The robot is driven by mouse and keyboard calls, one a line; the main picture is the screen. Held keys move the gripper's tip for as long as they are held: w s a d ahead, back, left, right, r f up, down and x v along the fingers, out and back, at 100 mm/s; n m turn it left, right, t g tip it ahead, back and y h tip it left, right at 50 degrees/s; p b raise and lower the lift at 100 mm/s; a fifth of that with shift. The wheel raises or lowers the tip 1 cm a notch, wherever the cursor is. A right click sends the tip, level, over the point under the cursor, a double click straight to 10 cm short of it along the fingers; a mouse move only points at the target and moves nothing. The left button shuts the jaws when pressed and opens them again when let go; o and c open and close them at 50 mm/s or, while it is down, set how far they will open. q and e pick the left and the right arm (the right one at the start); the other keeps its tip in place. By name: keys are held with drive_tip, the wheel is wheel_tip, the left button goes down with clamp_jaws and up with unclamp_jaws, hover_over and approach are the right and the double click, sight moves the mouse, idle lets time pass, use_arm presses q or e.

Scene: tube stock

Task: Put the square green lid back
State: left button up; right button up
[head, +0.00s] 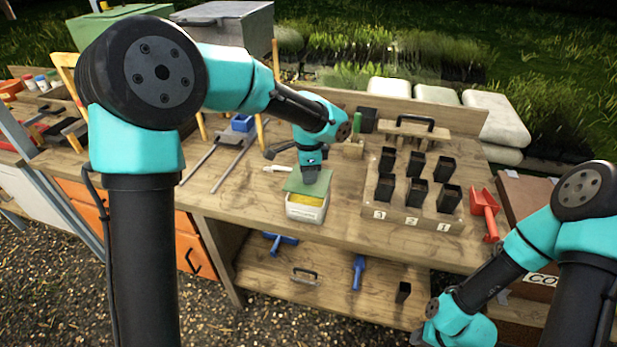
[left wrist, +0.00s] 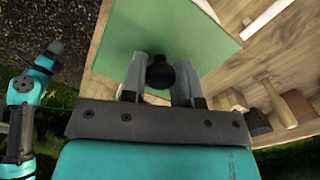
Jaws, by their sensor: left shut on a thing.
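The square green lid (head: 296,184) is held by my left gripper (head: 311,176), which points down over the bench. In the left wrist view the two fingers (left wrist: 161,76) are closed around the lid's round black knob, and the green lid (left wrist: 165,30) spreads out beyond them. A white box (head: 305,213) with yellow inside stands on the bench at the lid's front. The lid covers the back of the box in the head view, and yellow shows in front of it. I cannot tell whether the lid touches the box. My right arm is at lower right; its fingers are not visible.
A wooden block with several black pots (head: 416,192) stands right of the box. A red scoop (head: 485,212) lies farther right. The bench front beside the box is clear.

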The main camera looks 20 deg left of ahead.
use_arm(q)
drive_tip(key=shift+f, duration=1)
drive_tip(key=shift+f, duration=0.6)
drive_tip(key=o, duration=0.9)
drive_tip(key=shift+r, duration=0.15)
wheel_tip(320, 180, up, 13)
